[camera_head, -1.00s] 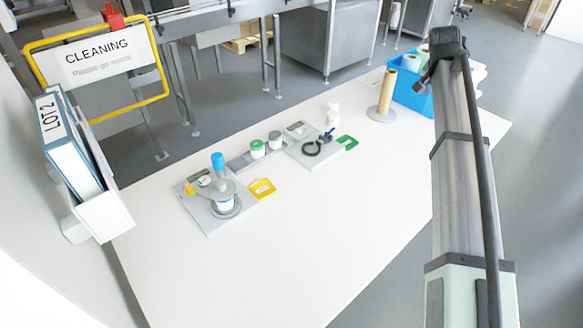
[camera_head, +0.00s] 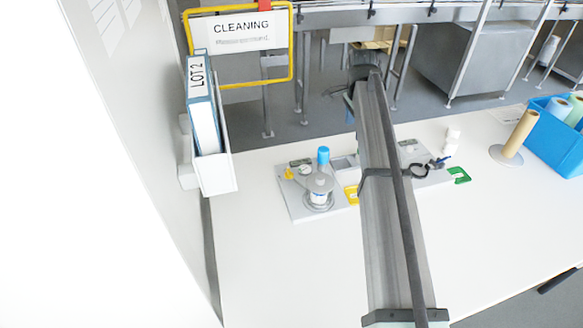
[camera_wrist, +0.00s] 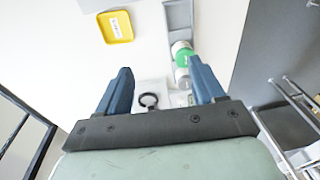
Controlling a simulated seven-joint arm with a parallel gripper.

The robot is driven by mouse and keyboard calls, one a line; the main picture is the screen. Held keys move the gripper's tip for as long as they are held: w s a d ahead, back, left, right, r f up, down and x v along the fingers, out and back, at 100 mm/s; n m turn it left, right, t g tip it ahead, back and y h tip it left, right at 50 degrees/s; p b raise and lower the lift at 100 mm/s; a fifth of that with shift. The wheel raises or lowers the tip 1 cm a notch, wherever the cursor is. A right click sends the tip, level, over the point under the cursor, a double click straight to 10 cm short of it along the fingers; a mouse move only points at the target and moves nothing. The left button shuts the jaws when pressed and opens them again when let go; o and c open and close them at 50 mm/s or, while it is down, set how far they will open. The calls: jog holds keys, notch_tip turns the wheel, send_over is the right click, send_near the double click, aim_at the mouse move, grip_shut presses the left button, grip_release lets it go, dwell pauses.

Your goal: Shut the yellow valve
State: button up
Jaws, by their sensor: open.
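A small yellow part (camera_head: 288,174), probably the yellow valve, sits at the left back edge of the left grey plate (camera_head: 296,206) in the head view. It is too small to tell its handle position. On that plate stand a blue-topped post (camera_head: 323,156) and a round grey cover over a white jar (camera_head: 318,198). My gripper (camera_wrist: 163,82) is open and empty in the wrist view, with blue fingers spread above the table. The yellow valve is not visible in the wrist view. My arm crosses the middle of the head view and hides part of the table.
The wrist view has a green-lidded jar (camera_wrist: 182,54) and black ring (camera_wrist: 149,100). A blue bin (camera_head: 550,140) stands far right. The table front is clear.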

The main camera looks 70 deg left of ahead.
jog(key=g, duration=0.1)
send_over(289, 171)
notch_tip(289, 171, down, 3)
jog(key=shift+h, duration=0.4)
notch_tip(289, 171, down, 14)
jog(key=shift+a+r, duration=0.1)
jog(key=shift+r, duration=0.05)
jog(key=c, duration=1.1)
